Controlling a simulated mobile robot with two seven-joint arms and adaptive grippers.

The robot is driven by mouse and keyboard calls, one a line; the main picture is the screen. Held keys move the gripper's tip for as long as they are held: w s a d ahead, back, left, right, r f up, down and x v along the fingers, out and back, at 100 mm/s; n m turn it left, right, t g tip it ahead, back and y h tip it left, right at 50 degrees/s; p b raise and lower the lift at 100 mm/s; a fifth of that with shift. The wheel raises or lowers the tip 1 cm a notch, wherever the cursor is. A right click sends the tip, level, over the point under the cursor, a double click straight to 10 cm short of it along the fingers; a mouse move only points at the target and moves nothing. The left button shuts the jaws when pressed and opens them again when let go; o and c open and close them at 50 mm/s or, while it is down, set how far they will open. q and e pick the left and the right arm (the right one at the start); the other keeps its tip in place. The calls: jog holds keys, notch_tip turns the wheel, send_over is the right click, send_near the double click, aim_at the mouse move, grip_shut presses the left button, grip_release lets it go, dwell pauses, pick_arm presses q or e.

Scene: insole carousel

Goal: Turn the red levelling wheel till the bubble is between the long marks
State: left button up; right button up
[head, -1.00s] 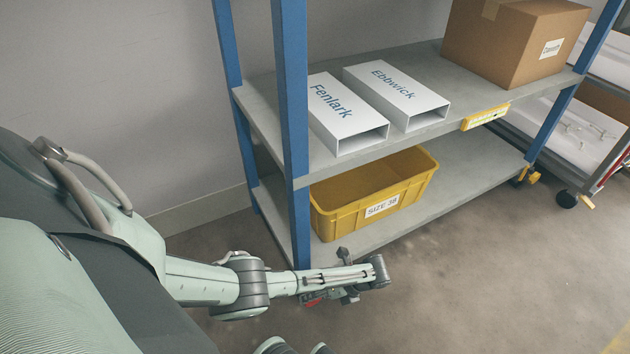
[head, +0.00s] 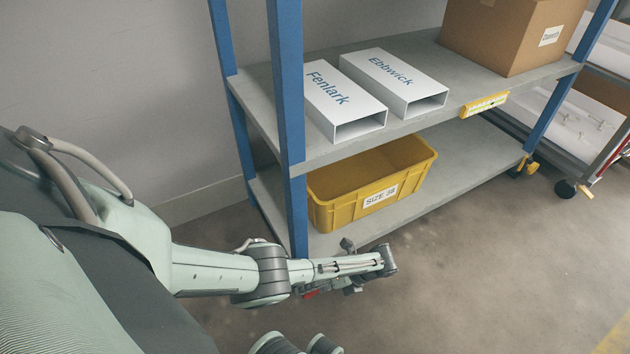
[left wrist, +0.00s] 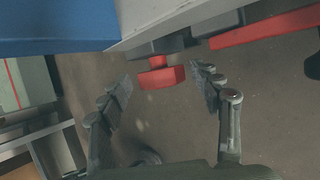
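The red levelling wheel (left wrist: 161,77) sits under a dark fitting at the shelf's lower corner in the left wrist view. My left gripper (left wrist: 160,73) is open, with one finger on each side of the wheel and a gap visible at both sides. In the head view a bit of red (head: 311,293) shows below my left forearm, by the foot of the near blue post; the gripper is mostly hidden there. A yellow level (head: 484,104) is fixed to the upper shelf's front edge. Its bubble and marks are too small to read. My right gripper is not in view.
A red bar (left wrist: 268,27) lies to the right of the wheel. The shelf unit holds white sleeves (head: 345,100), a cardboard box (head: 515,35) and a yellow crate (head: 345,205). A cart (head: 585,130) stands at the right. The floor in front is clear.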

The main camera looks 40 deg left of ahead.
pick_arm(q)
jog(key=v, duration=1.2)
